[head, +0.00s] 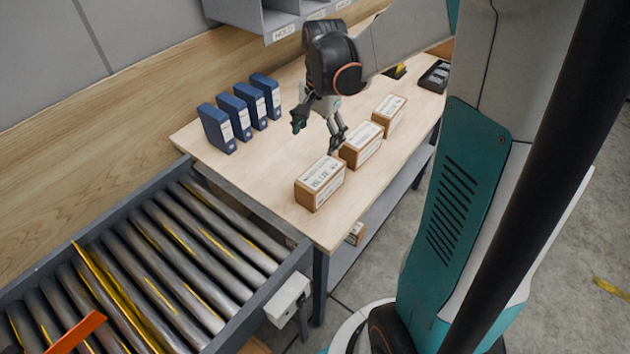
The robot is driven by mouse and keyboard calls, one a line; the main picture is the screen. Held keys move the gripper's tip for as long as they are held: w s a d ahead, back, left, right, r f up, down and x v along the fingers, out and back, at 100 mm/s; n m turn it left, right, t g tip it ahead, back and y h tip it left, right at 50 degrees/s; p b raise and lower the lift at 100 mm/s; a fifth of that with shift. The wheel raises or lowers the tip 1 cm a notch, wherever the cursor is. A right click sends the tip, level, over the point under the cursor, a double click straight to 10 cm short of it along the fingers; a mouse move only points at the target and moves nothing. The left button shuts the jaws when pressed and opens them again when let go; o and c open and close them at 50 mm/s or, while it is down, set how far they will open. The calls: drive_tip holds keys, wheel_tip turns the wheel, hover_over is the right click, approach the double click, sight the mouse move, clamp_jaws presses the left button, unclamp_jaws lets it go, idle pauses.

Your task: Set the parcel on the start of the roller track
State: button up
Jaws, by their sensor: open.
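Three brown parcels with white labelled tops stand in a row along the table's front edge: a near parcel (319,183), a middle parcel (361,146) and a far parcel (389,116). I cannot tell which one the task means. My gripper (318,138) is open and empty above the table, behind the near and middle parcels, with its fingers pointing down. The roller track (150,262) lies at the lower left, its grey frame end beside the table. Its rollers carry yellow marks, and no parcel is on the visible part.
Several blue binders (240,110) stand at the table's (265,190) back left. A grey shelf unit (262,18) hangs above. An orange bar (78,332) crosses the track's near part. A white box (288,298) is fixed to the track's side. A dark tray (435,76) lies at the far right.

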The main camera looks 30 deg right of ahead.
sight(321, 172)
drive_tip(key=shift+g, duration=0.4)
drive_tip(key=f, duration=0.2)
drive_tip(key=s+f+b, duration=0.1)
drive_tip(key=f, duration=0.2)
drive_tip(key=s+d+f+b, duration=0.1)
drive_tip(key=f, duration=0.2)
drive_tip(key=shift+f, duration=0.2)
drive_tip(key=shift+w+a+f+b, duration=0.15)
drive_tip(key=shift+f+b, duration=0.45)
drive_tip(key=shift+f, duration=0.7)
drive_tip(key=shift+w+a+f+b, duration=0.15)
drive_tip(key=shift+f+b, duration=0.45)
drive_tip(key=shift+f, duration=0.7)
clamp_jaws()
